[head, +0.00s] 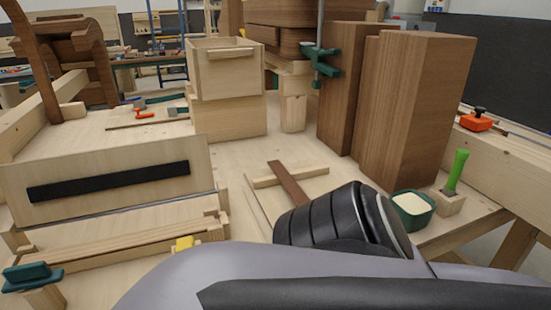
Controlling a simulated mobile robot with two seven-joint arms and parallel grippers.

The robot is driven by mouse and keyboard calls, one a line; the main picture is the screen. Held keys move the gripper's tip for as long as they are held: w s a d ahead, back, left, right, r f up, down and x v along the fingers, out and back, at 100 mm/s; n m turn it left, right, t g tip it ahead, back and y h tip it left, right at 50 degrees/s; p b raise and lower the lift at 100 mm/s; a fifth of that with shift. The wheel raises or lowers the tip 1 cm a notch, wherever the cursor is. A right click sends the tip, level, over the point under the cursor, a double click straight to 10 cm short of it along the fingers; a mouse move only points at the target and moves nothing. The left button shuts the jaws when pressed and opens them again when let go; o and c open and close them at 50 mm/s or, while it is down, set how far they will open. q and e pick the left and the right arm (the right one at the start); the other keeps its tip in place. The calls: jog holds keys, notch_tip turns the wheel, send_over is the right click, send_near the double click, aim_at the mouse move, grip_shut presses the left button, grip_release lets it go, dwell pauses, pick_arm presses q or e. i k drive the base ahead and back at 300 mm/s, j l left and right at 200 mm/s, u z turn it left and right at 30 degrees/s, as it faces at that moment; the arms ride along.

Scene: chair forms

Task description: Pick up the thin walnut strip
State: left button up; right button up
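A thin dark brown walnut strip (288,184) lies on the pale workbench near the middle of the head view. It crosses over a pale wooden strip (310,175), and its near end runs down to the black ribbed joint of my arm, which may hide part of it. A second, very thin brown strip (147,123) lies farther back on the left, by the hand tools. One of my arms fills the bottom of the view. I cannot tell which arm it is. Neither gripper shows.
Tall walnut blocks (415,110) stand right of the strip, with a green clamp (320,62) beside them. A pale box (226,70) stands behind. A green tub (412,210) and a green-handled tool (456,170) are at right. A panel with a black bar (110,181) stands left.

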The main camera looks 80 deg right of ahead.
aim_at(300, 197)
jog(key=z, duration=0.45)
jog(key=l+z, duration=0.1)
jog(key=z, duration=0.75)
jog(key=l+z, duration=0.1)
jog(key=z, duration=1.2)
jog(key=k+z, duration=0.15)
jog(key=z, duration=0.65)
